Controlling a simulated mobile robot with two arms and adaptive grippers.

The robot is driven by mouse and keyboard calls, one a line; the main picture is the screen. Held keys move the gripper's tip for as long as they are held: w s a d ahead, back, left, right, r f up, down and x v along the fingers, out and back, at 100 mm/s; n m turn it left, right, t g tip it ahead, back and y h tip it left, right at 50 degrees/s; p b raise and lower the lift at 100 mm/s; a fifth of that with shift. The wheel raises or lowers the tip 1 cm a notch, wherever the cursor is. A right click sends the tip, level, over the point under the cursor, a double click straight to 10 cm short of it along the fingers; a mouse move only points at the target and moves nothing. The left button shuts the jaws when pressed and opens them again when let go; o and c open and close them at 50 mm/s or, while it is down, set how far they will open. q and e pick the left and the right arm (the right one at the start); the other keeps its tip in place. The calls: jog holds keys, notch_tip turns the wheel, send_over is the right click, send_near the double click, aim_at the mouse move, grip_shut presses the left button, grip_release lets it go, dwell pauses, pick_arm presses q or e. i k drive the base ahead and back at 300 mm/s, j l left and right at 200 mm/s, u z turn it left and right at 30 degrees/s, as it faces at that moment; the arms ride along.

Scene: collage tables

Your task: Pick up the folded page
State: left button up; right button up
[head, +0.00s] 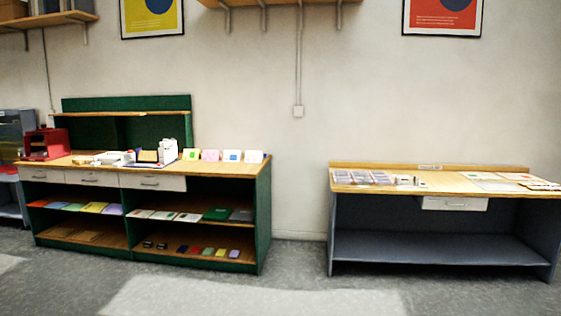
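I cannot tell for sure which thing is the folded page. Several small cards stand in a row at the right end of the green table (263,200), among them a yellow-green one (191,154), a pink one (210,155) and a white one with a blue mark (231,156); they may be folded. Flat pale sheets (490,176) lie on the right part of the grey table (548,240), too small to tell whether folded. Neither of my grippers is in view.
A red box-like device (45,143) stands at the green table's left end. Its shelves hold coloured sheets (92,207) and small pads (208,252). The grey table's lower shelf (430,247) is bare. Open floor (250,297) lies before both tables, with a gap between them.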

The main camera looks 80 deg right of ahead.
aim_at(229, 155)
jog(key=z, duration=2.5)
